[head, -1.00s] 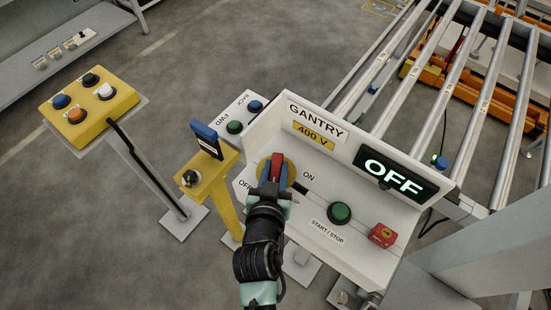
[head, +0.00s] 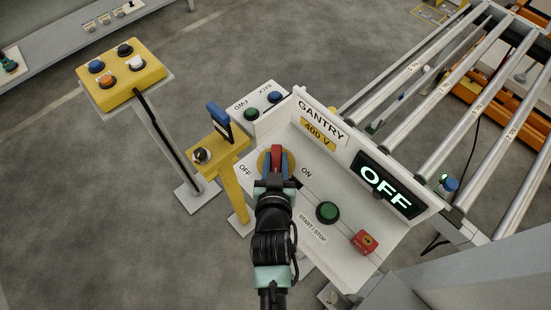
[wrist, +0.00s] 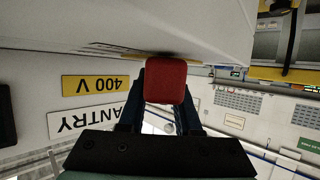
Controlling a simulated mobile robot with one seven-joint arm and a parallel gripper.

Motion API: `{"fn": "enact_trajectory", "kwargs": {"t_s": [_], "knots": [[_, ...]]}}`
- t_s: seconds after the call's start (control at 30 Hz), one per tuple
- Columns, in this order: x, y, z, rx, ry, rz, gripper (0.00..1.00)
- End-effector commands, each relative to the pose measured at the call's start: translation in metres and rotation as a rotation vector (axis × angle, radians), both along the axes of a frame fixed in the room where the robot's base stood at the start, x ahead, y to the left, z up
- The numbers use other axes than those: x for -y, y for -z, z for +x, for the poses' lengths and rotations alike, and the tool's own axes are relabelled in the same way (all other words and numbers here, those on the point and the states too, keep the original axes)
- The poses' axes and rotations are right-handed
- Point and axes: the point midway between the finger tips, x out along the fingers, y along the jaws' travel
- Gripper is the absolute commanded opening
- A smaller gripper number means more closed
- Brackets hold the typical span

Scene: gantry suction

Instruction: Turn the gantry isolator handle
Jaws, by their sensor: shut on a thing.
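The red isolator handle (head: 276,154) sits on a round yellow plate (head: 263,161) on the white gantry panel, between the OFF and ON labels. My gripper (head: 276,169) is shut on the handle, with one blue finger on each side. In the wrist view the red handle (wrist: 166,79) stands between the dark fingers of my gripper (wrist: 162,98). My gripper hides the handle's lower part, so its exact angle is hard to tell. The gantry display (head: 386,190) reads OFF in lit letters.
On the same panel are a green start/stop button (head: 328,212) and a red switch box (head: 364,242). A yellow post (head: 232,185) with a black knob stands close on the left. A yellow button box (head: 122,77) is farther left. Rollers (head: 430,100) lie behind the panel.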

Motion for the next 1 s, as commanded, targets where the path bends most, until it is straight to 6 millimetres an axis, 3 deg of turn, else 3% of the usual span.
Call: {"fn": "enact_trajectory", "kwargs": {"t_s": [0.13, 0.17, 0.33, 0.73, 1.0], "knots": [[0.001, 0.002, -0.001, -0.003, 0.001, -0.003, 0.00], [0.001, 0.002, -0.001, -0.004, 0.001, -0.002, 0.34], [0.000, 0.001, -0.001, -0.003, 0.000, -0.002, 0.62], [0.000, -0.001, -0.006, -0.003, 0.000, -0.002, 0.62], [-0.002, -0.015, -0.045, -0.004, -0.001, -0.002, 0.62]]}}
